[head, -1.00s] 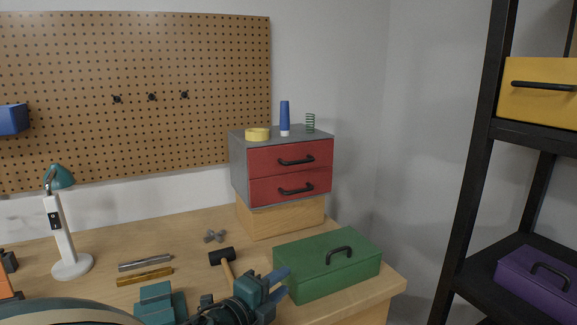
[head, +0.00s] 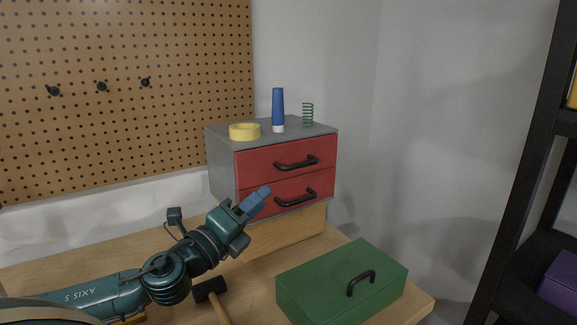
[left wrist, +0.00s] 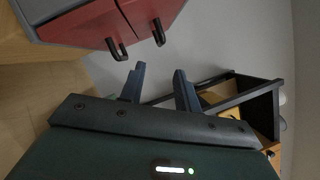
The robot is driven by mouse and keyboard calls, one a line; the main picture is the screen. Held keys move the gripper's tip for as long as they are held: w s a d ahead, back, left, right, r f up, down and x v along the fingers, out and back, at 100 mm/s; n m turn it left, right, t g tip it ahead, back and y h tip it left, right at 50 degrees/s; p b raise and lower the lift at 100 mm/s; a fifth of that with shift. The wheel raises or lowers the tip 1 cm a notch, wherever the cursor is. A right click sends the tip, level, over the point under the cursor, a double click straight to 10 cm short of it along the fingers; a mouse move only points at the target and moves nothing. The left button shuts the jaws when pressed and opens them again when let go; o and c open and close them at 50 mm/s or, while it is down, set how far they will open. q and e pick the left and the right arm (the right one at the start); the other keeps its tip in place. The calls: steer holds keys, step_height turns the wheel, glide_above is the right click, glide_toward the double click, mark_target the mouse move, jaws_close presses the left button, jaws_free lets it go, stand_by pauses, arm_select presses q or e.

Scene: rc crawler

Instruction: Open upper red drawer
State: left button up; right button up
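A grey cabinet (head: 222,165) holds two red drawers, both shut. The upper red drawer (head: 262,158) has a black handle (head: 297,162); the lower red drawer (head: 268,203) has one too. In the left wrist view the upper drawer's handle (left wrist: 158,32) is at the top, right of the lower drawer's handle (left wrist: 116,48). My left gripper (head: 260,194) is in front of the cabinet, overlapping the lower drawer's left part in the head view. Its fingers (left wrist: 160,82) are apart with nothing between them. They appear clear of both handles. My right gripper is out of view.
A yellow tape roll (head: 245,131), blue bottle (head: 278,110) and green spring (head: 308,115) stand on the cabinet. A green toolbox (head: 320,290) sits on the bench, right of my arm. A hammer (head: 211,290) lies beneath the arm. A black shelf rack (head: 530,190) stands right.

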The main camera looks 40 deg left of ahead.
mark_target(297, 166)
arm_select(q)
steer(key=p+x, duration=0.2)
steer(key=x, duration=0.9)
steer(key=shift+w+r, duration=0.15)
steer(key=shift+r, duration=0.1)
steer(key=shift+p+x, duration=0.5)
steer(key=shift+x, duration=0.35)
steer(key=shift+f, duration=0.2)
jaws_close()
